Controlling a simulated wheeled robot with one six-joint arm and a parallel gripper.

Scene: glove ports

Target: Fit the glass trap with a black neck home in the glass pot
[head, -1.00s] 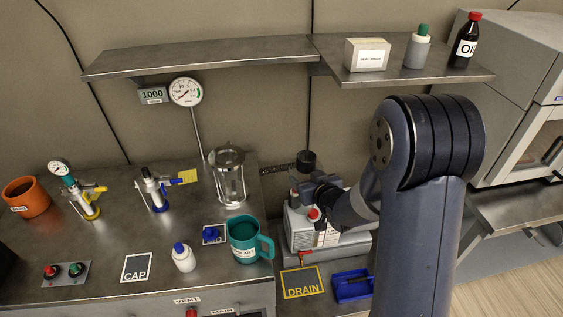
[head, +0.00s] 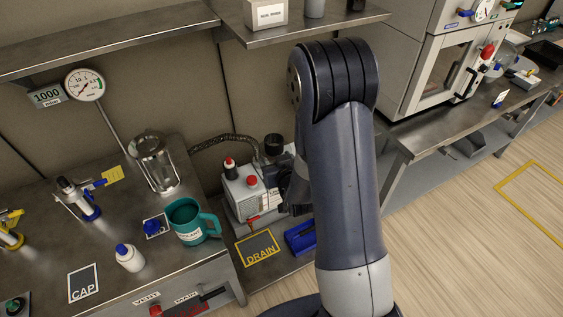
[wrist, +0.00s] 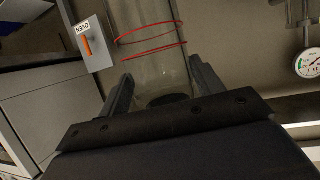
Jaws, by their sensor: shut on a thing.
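In the wrist view my gripper (wrist: 160,82) is shut on a clear glass vessel with red rings (wrist: 150,48). A dark round part (wrist: 168,99) shows at its near end between the fingers; I take it for the glass trap with the black neck. Its far end runs out of the picture. In the head view my arm hides the gripper and the trap. A clear glass vessel in a metal frame (head: 153,166), perhaps the glass pot, stands upright at the back of the left bench, left of my arm. I cannot see into it clearly.
A pump (head: 245,196) with a red-capped bottle and a ribbed hose (head: 222,139) stands left of my arm. A teal mug (head: 188,222), a white bottle (head: 130,258) and a dial gauge (head: 85,85) are near the framed glass vessel. A shelf (head: 110,40) overhangs the bench.

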